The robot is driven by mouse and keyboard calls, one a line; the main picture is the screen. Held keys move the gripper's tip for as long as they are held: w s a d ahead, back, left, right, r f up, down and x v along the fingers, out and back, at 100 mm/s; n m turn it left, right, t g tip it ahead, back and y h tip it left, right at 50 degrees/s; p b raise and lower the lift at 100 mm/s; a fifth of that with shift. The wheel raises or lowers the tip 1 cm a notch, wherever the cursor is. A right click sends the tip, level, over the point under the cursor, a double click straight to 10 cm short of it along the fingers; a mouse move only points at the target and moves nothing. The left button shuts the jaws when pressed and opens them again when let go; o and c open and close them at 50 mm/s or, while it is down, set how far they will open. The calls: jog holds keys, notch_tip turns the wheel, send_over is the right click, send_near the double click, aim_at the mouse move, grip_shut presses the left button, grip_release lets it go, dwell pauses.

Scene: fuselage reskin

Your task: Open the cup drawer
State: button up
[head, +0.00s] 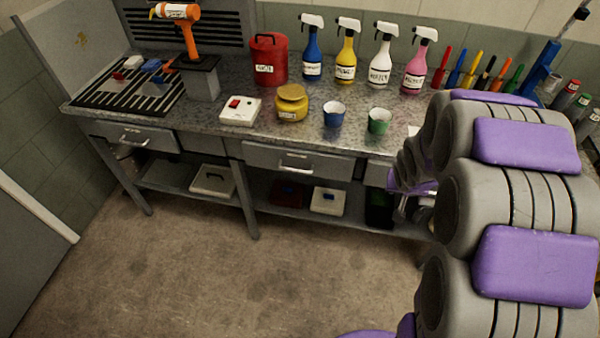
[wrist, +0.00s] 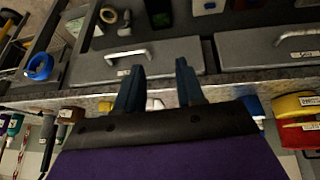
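The bench front has several drawers with bar handles. In the head view, a left drawer (head: 130,137) and a middle drawer (head: 297,160) look shut. A right drawer (head: 377,173) is mostly hidden by my arm. In the wrist view, one drawer (wrist: 95,70) with a silver handle (wrist: 127,57) lies just beyond my fingers; another drawer (wrist: 250,50) is to its right. Drawer labels are too small to read, so I cannot tell which is the cup drawer. My gripper (wrist: 159,75) is open and empty, its dark blue fingers apart, not visibly around the handle.
The benchtop (head: 220,140) holds a blue cup (head: 334,114), a green cup (head: 379,121), a yellow jar (head: 291,103), a red can (head: 268,60) and several spray bottles. A lower shelf (head: 270,213) carries boxes. The floor (head: 200,270) before the bench is clear.

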jog(key=w+a+f+t+y+p, duration=0.1)
jog(key=w+a+f+t+y, duration=0.15)
jog(key=w+f, duration=0.45)
jog(key=w+a+f+t+y, duration=0.2)
jog(key=w+a+f+y, duration=0.15)
jog(key=f, duration=0.45)
jog(key=s+a+f+m+t+y+p, duration=0.1)
jog(key=s+a+f+m+t+y, duration=0.1)
jog(key=s+a+m+t+y, duration=0.3)
jog(key=s+a+f+m+t+y+p, duration=0.1)
jog(key=s+a+f+m+y, duration=0.15)
jog(key=a, duration=0.45)
jog(key=b+x, duration=0.3)
jog(key=x, duration=1.5)
jog(key=shift+b, duration=0.4)
jog(key=shift+d+f, duration=0.1)
jog(key=shift+d, duration=0.05)
grip_shut()
